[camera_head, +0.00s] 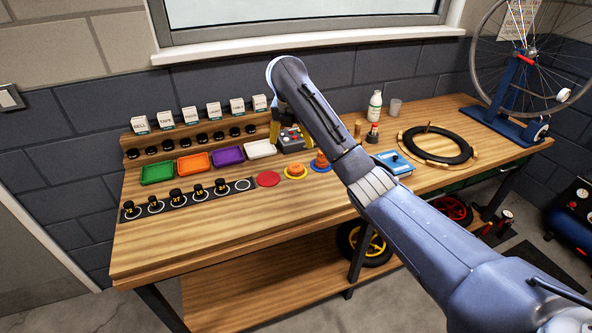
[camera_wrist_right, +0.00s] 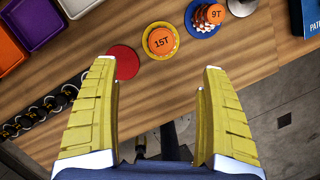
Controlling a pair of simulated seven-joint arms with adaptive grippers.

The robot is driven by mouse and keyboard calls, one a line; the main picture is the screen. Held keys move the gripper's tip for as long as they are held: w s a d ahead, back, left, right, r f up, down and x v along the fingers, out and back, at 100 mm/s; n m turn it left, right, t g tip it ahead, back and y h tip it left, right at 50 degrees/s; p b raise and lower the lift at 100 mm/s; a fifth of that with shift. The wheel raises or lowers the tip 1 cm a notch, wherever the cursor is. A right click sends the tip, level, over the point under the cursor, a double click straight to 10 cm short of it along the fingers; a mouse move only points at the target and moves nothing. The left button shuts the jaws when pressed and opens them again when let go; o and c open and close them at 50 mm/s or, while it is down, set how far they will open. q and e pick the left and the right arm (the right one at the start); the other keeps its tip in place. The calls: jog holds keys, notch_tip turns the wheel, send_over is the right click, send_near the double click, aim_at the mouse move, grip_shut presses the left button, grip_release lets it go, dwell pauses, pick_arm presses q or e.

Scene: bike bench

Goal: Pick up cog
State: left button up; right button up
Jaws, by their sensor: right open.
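An orange cog marked 15T (camera_wrist_right: 161,41) lies on a yellow disc (camera_wrist_right: 148,53) in the wrist view; it also shows in the head view (camera_head: 295,170). A stack of orange cogs topped by 9T (camera_wrist_right: 214,14) stands on a blue disc (camera_wrist_right: 190,20). A red disc (camera_head: 268,180) beside them is bare. Several black numbered cogs (camera_head: 177,196) sit on a dark strip at the left. My right gripper (camera_wrist_right: 160,68) is open and empty. In the wrist view its fingertips lie just below the discs. My left gripper is out of view.
Green (camera_head: 157,172), orange (camera_head: 194,162), purple (camera_head: 227,155) and white (camera_head: 260,149) trays stand behind the discs. A blue box (camera_head: 394,163) and a black tyre ring (camera_head: 437,144) lie to the right. The bench front (camera_head: 220,235) is clear.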

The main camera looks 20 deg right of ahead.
aim_at(296, 167)
jog(key=shift+x, duration=7.3)
jog(key=shift+s+d, duration=0.15)
jog(key=c, duration=1.4)
